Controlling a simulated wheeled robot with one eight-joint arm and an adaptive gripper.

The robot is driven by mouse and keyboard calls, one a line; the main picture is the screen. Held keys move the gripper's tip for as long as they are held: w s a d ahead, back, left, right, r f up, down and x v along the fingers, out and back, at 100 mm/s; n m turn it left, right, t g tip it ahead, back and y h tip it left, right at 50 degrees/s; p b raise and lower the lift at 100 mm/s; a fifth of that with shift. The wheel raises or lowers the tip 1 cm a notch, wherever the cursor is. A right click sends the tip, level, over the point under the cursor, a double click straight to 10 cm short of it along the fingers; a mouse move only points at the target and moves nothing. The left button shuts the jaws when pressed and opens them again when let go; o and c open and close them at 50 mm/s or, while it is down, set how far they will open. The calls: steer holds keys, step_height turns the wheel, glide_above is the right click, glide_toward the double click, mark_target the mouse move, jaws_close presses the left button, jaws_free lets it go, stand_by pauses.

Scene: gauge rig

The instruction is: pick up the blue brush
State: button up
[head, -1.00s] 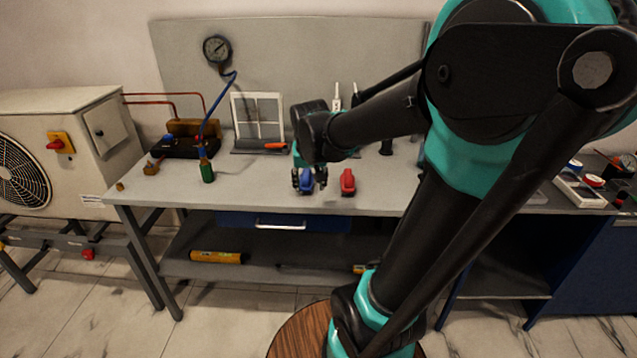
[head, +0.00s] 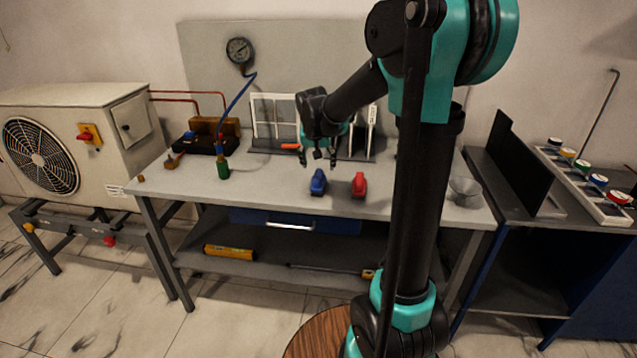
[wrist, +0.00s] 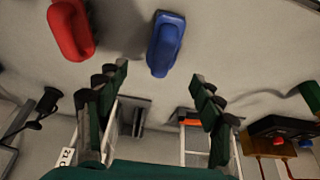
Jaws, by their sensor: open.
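The blue brush (head: 318,182) lies on the grey workbench (head: 260,190) near its front edge. It also shows in the wrist view (wrist: 165,44), ahead of the fingertips and roughly between them. My gripper (head: 318,163) is open and empty, held above the bench just behind and over the blue brush, not touching it. In the wrist view my gripper's fingers (wrist: 160,85) stand wide apart. A red brush-like thing (head: 359,185) lies to the right of the blue one; it shows at the upper left in the wrist view (wrist: 71,30).
A white-framed rack (head: 272,118) stands behind my gripper, with an orange-handled tool (head: 291,146) at its base. A green bottle (head: 223,168) with a blue hose stands to the left. A glass (head: 465,191) is at the bench's right end.

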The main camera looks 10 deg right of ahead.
mark_target(318, 173)
steer(key=shift+x, duration=3.35)
steer(key=shift+a, duration=0.2)
steer(key=c, duration=1.3)
